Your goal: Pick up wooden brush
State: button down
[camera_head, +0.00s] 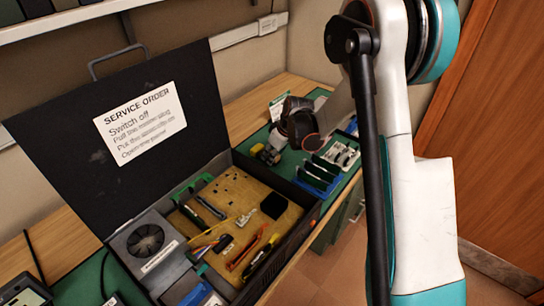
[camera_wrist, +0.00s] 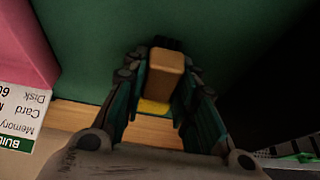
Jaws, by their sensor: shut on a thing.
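The wooden brush (camera_wrist: 166,75) shows in the wrist view as a light brown wooden block with dark bristles at its far end. My gripper (camera_wrist: 163,82) is shut on it, with one finger along each side. Green mat lies behind the brush. I cannot tell whether the brush touches the mat. In the head view, my gripper (camera_head: 298,122) is a dark shape over the back part of the bench, and the brush cannot be made out there.
An open black case (camera_head: 290,244) with a raised lid (camera_head: 120,190) holds tools and a fan unit. A blue holder (camera_head: 318,178) stands on the green mat right of it. In the wrist view, a pink object (camera_wrist: 25,50) and white printed card (camera_wrist: 22,115) are at left.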

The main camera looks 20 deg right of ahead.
jog(key=shift+r, duration=0.1)
notch_tip(320, 180, up, 20)
jog(key=p, duration=0.6)
